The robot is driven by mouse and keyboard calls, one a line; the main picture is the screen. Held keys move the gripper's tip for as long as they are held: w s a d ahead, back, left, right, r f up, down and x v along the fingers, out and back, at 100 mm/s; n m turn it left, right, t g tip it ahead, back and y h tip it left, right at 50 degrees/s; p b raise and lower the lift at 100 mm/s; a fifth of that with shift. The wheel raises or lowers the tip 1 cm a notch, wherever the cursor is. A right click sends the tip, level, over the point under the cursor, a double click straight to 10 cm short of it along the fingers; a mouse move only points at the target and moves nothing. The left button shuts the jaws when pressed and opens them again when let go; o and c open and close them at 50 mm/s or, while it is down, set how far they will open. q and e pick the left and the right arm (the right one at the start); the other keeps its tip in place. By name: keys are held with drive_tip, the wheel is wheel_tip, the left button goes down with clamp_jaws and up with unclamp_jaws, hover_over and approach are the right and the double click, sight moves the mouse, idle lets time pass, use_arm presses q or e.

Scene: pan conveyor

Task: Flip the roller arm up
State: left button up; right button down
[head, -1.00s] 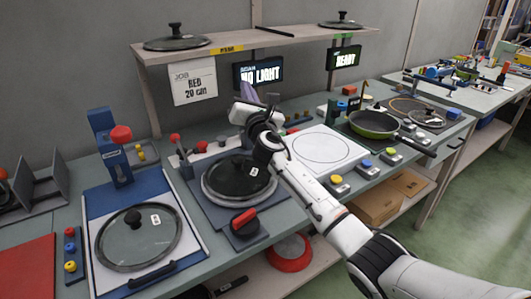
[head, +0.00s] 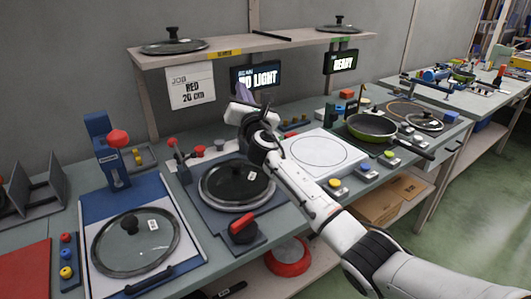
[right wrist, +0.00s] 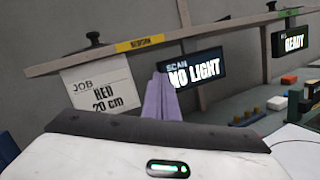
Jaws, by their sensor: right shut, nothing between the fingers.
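My right gripper (head: 242,93) is raised above the back of the bench, in front of the NO LIGHT screen (head: 256,77). Its pale purple fingers are together and empty; they also show in the right wrist view (right wrist: 161,103). I cannot clearly tell which part is the roller arm. A thin lever with a red knob (head: 172,142) stands behind the middle station, left of my gripper. A blue post with a red ball (head: 118,138) stands at the left station. My gripper touches neither. My left gripper is not in view.
A glass lid (head: 237,183) lies on the middle station, with a red handle (head: 242,224) in front. Another lid (head: 135,243) lies on the left board. A shelf (head: 225,51) spans above the bench. A green pan (head: 373,126) is at the right.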

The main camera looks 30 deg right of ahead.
idle(0.4)
drive_tip(key=a+f+v, duration=0.1)
drive_tip(key=f+v, duration=0.1)
drive_tip(key=v, duration=1.1)
drive_tip(key=shift+w+f+b, duration=0.25)
drive_tip(key=shift+w+b, duration=0.05)
drive_tip(key=shift+w, duration=0.1)
